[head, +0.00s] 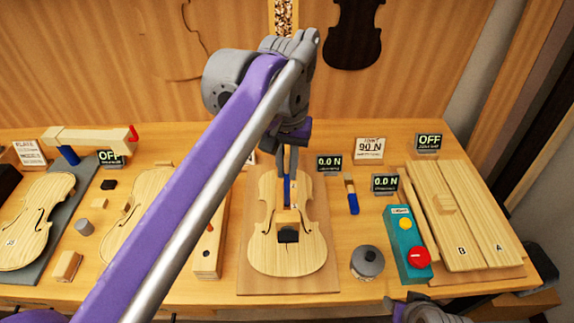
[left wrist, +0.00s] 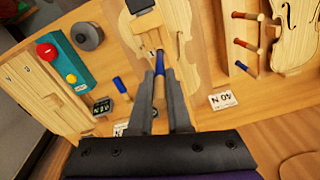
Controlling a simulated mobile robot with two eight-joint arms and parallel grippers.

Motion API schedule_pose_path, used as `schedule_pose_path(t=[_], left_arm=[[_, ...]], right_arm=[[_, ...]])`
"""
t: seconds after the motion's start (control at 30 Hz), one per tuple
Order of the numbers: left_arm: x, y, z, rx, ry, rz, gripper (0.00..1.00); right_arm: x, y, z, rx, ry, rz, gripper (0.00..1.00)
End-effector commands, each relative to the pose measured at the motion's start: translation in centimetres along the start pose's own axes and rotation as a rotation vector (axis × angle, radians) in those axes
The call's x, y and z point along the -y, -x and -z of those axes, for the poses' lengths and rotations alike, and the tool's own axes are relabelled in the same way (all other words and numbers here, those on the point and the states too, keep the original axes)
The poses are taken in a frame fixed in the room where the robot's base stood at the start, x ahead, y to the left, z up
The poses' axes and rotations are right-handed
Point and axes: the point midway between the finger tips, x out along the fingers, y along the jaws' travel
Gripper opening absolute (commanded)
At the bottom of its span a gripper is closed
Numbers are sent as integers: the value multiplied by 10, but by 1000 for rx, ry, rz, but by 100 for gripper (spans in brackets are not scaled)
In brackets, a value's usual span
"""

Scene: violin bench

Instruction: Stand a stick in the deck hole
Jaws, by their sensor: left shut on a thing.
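My left gripper (head: 287,172) is shut on a stick with a blue end (head: 287,192) and points down over the middle violin (head: 265,252). In the left wrist view the stick (left wrist: 160,64) stands between the fingers of the left gripper (left wrist: 160,100), its blue part pointing away from the palm. Its tip is by a small wooden block (head: 289,215) on the violin. I cannot tell whether the tip touches the deck or is in a hole; the hole is hidden. A grey part of my right arm (head: 418,312) shows at the bottom edge, without clear fingers.
Another blue-ended stick (head: 352,199) lies right of the violin, also in the left wrist view (left wrist: 122,88). A stick rack (head: 208,248) stands left. A grey round pot (head: 367,262), a teal button box (head: 407,246) and planks (head: 468,235) are right. Small displays (head: 329,162) stand behind.

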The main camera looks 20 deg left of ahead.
Motion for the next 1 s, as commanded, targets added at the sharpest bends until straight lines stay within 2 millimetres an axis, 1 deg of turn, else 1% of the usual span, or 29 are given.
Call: schedule_pose_path(t=[0.13,0.43,1.0], left_arm=[[0,1,0,0,0,0,0],[0,-1,0,0,0,0,0],[0,-15,0,1,0,0,0]], right_arm=[[0,2,2,-2,0,0,50],[0,2,2,-1,0,0,50],[0,-5,-6,5,0,0,50]])
